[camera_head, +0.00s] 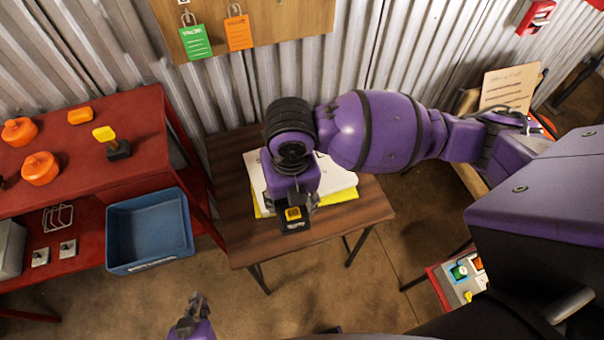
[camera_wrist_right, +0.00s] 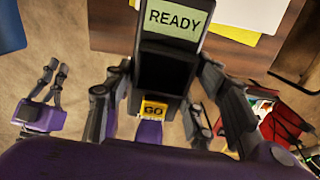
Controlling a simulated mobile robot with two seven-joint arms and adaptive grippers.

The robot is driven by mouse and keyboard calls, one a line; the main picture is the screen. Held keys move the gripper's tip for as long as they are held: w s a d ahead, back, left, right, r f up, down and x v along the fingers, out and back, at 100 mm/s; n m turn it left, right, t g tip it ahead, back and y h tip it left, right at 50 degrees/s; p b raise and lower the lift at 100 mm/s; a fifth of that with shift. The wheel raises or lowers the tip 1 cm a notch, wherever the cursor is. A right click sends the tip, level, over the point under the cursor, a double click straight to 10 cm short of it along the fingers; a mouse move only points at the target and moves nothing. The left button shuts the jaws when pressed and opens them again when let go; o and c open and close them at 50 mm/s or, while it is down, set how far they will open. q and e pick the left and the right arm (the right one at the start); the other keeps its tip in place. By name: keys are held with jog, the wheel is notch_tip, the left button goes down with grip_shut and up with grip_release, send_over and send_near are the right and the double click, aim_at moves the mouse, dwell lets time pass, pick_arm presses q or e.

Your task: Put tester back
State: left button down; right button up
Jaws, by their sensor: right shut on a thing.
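The tester (camera_wrist_right: 167,65) is a black device with a lit screen reading READY and a yellow GO button. It also shows in the head view (camera_head: 294,222), at the front part of the small brown table (camera_head: 345,215). My right gripper (camera_wrist_right: 155,100) is shut on the tester, one finger on each side. In the head view the right gripper (camera_head: 292,205) is over the table, and I cannot tell whether the tester touches it. My left gripper (camera_head: 190,318) is empty, low in front; its fingers are apart in the right wrist view (camera_wrist_right: 53,85).
A red bench (camera_head: 90,165) at left holds orange caps (camera_head: 40,168) and a yellow-and-black item (camera_head: 112,143). A blue bin (camera_head: 150,230) sits below it. Papers (camera_head: 335,180) lie on the brown table. A red-edged tray (camera_head: 455,280) is at right. A board with tags (camera_head: 195,42) hangs behind.

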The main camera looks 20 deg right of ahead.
jog(key=shift+s+d+r, duration=0.15)
jog(key=shift+s+d, duration=0.1)
jog(key=shift+d, duration=0.55)
jog(key=shift+w+d+n, duration=0.15)
jog(key=shift+d+n, duration=0.15)
jog(key=w+d+f, duration=0.1)
jog(key=w+f, duration=0.2)
jog(key=w+d+f, duration=0.2)
jog(key=w, duration=0.2)
jog(key=w+d+f, duration=0.1)
jog(key=w+f, duration=0.2)
jog(key=w, duration=0.1)
jog(key=shift+w+d+f, duration=0.2)
jog(key=shift+d+f, duration=0.15)
jog(key=shift+w+d+f+b, duration=0.1)
jog(key=shift+w+f+b, duration=0.2)
jog(key=shift+w+f, duration=0.2)
jog(key=shift+f, duration=1.55)
jog(key=shift+f, duration=0.1)
jog(key=o, duration=1.4)
jog(key=shift+d, duration=0.1)
